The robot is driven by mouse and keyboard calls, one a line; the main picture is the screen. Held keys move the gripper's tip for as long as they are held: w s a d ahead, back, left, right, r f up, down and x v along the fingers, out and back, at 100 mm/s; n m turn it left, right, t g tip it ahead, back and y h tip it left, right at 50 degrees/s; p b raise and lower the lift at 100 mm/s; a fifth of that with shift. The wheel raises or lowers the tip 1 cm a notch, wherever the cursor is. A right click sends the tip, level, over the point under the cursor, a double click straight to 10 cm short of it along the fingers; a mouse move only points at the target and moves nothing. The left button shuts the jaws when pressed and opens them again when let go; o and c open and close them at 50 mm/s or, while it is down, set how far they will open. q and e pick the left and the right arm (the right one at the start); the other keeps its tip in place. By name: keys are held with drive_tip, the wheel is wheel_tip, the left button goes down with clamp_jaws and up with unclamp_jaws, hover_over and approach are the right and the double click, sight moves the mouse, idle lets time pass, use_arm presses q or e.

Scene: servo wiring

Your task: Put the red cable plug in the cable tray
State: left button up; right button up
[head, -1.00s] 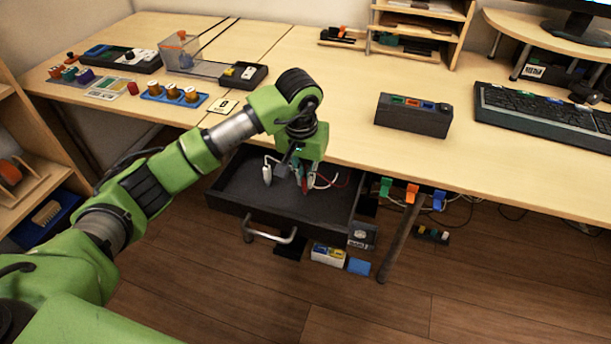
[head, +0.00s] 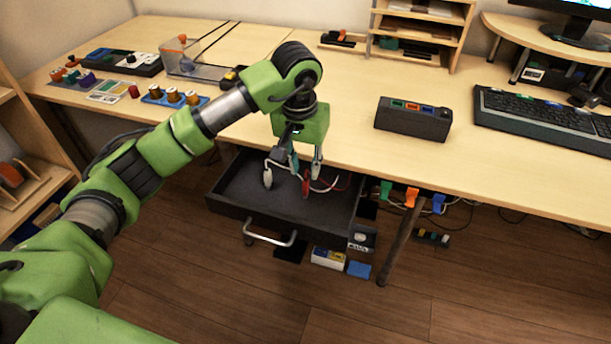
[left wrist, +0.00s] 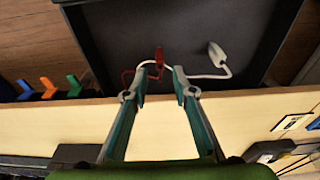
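The red cable plug (head: 306,187) is in the pulled-out black drawer tray (head: 240,190) under the desk; it also shows in the left wrist view (left wrist: 159,55). A thin red cable runs from it. A white plug (head: 267,179) on a white cable is in the same tray, left of it in the head view. My left gripper (head: 303,165) hangs above the tray, fingers pointing down over the red plug. In the left wrist view its fingers (left wrist: 162,72) are apart, with the red plug just beyond the gap. My right gripper is out of view.
The desk edge (head: 345,165) lies close behind my left gripper. Green, orange and blue clips (head: 412,197) hang under the desk to the right of the tray. A dark switch box (head: 413,118) stands on the desk. The tray's front left is bare.

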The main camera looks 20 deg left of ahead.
use_arm(q)
wheel_tip(320, 180, up, 6)
drive_tip(key=s, duration=0.1)
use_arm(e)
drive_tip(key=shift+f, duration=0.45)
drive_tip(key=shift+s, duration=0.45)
use_arm(q)
drive_tip(key=shift+c, duration=0.4)
